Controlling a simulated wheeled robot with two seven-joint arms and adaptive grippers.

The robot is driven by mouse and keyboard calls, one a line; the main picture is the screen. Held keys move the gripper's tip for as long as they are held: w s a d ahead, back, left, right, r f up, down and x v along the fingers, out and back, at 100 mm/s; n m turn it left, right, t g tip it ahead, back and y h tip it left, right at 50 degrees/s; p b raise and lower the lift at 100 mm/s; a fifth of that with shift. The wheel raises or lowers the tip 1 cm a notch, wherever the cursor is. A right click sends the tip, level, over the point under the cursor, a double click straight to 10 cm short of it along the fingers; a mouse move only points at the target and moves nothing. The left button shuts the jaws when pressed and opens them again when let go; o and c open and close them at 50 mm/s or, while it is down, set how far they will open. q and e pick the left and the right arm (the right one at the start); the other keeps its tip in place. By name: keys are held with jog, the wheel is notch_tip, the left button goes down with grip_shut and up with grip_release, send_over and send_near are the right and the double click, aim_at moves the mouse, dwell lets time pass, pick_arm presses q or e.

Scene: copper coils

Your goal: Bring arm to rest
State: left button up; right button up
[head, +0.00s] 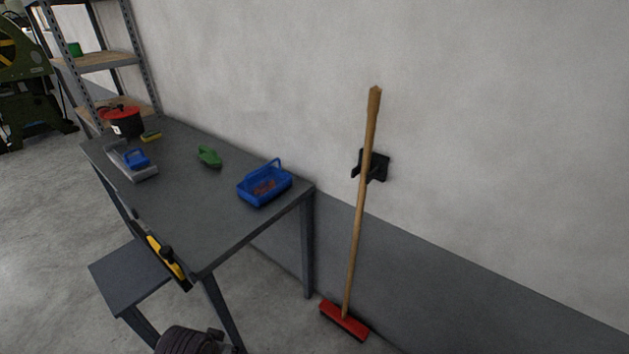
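Neither of my grippers can be made out in the head view, and no arm is clearly visible. A blue carrier with a handle (264,194) stands on the dark work table (215,215) near its right end. Small reddish-brown pieces (264,187) lie inside the carrier; they are too small to tell whether they are copper coils.
On the table are a green object (209,157), a grey tray (144,173) with a blue item, and a red-and-black pot (122,122). A yellow tool (160,252) hangs at the table's front edge. A broom (359,220) leans on the wall. A dark ribbed object (186,342) shows below.

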pick_arm(q)
jog(key=s+a+f+g, duration=0.1)
jog(key=s+f, duration=0.1)
jog(key=f, duration=1.3)
jog(key=s+a+f, duration=0.1)
jog(key=a+f, duration=0.1)
jog(key=f, duration=1.3)
jog(key=s+a+f+p, duration=0.1)
jog(key=s+a+f, duration=0.2)
jog(key=s+f, duration=0.5)
jog(key=s+a+f+g+y, duration=0.1)
jog(key=s+a+f, duration=0.3)
jog(key=s+f, duration=0.5)
jog(key=s, duration=0.3)
jog(key=shift+s+a+m+p, duration=0.2)
jog(key=shift+m+p, duration=0.1)
jog(key=shift+p, duration=0.1)
pick_arm(e)
jog(key=s, duration=0.2)
jog(key=s+d+r, duration=0.1)
jog(key=shift+s+d, duration=0.1)
jog(key=shift+s, duration=0.15)
jog(key=shift+d, duration=0.1)
